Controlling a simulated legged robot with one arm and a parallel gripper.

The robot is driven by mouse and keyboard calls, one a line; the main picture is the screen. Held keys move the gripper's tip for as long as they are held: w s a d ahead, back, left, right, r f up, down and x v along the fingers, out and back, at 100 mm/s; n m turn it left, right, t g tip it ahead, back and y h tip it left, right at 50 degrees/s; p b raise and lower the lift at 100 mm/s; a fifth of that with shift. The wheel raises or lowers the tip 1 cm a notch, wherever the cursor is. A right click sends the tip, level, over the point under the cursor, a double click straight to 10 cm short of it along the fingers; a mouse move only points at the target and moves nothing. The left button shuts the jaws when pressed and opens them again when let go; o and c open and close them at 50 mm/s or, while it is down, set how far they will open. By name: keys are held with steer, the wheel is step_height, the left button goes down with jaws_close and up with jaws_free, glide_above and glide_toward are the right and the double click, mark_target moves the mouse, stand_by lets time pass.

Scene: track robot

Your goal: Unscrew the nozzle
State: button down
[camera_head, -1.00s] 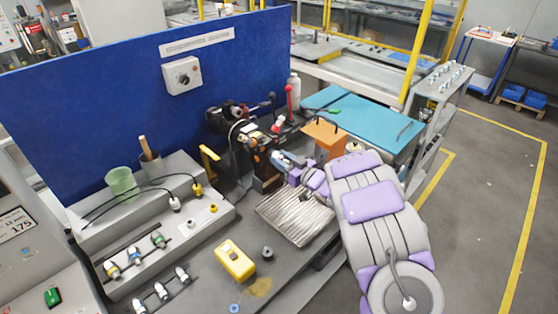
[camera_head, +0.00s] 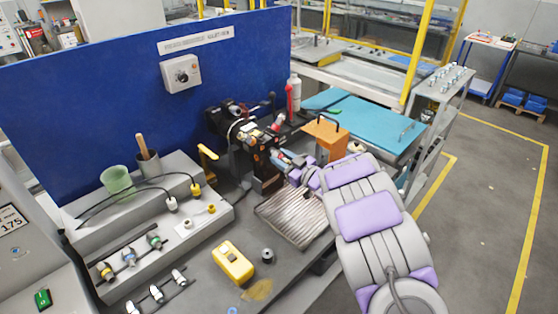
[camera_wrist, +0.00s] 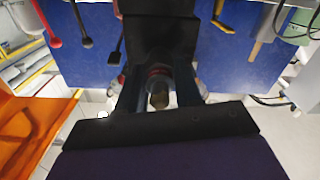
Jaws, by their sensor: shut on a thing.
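The nozzle (camera_wrist: 159,92) shows in the wrist view as a dark, rounded piece with a reddish ring, between the two fingers of my gripper (camera_wrist: 160,85). The fingers are shut on it. In the head view my gripper (camera_head: 284,165) is at the front of the dark machine (camera_head: 262,150) on the bench, and the nozzle is too small and covered to make out there. A black block stands just behind the nozzle in the wrist view.
An orange box (camera_head: 326,136) stands close to the right of my gripper. A ribbed metal tray (camera_head: 292,218) lies below it. A yellow device (camera_head: 233,263) and a small dark cylinder (camera_head: 267,255) are on the bench. A blue panel (camera_head: 120,90) rises behind.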

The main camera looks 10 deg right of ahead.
steer(key=shift+f+n+b, duration=0.1)
steer(key=shift+n+b, duration=0.6)
steer(key=shift+b, duration=0.2)
steer(key=shift+n+b, duration=0.45)
steer(key=shift+n, duration=0.15)
steer(key=n, duration=0.5)
steer(key=shift+n, duration=1)
steer(key=n, duration=0.2)
steer(key=shift+n, duration=0.4)
steer(key=n, duration=0.4)
steer(key=shift+n, duration=0.3)
steer(key=n, duration=0.4)
steer(key=shift+n, duration=0.3)
